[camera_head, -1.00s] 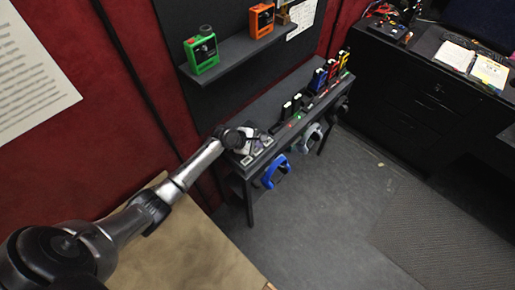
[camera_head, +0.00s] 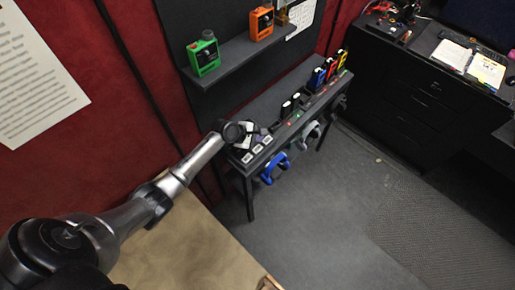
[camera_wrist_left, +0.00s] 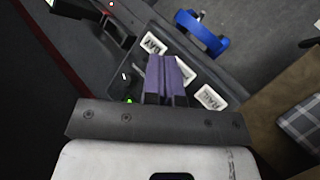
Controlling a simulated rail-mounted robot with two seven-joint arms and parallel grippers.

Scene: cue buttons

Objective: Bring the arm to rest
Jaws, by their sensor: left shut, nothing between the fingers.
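My left arm reaches in from the left in the head view, and its gripper (camera_head: 258,139) is over the near end of the dark narrow bench (camera_head: 262,106). In the left wrist view the purple fingers (camera_wrist_left: 168,75) are together with nothing between them. White labelled buttons lie on the panel below: an upper one (camera_wrist_left: 154,45), a middle one (camera_wrist_left: 186,71) partly behind the fingers, and a lower one (camera_wrist_left: 210,97). They also show as small pale plates (camera_head: 257,149) in the head view. I cannot tell whether the fingers touch the panel. My right gripper is out of view.
A blue handle-like item (camera_head: 275,168) and a grey one (camera_head: 310,134) hang at the bench's front. A shelf (camera_head: 240,52) above holds a green box (camera_head: 203,55) and an orange box (camera_head: 261,22). Open floor (camera_head: 330,220) lies in front.

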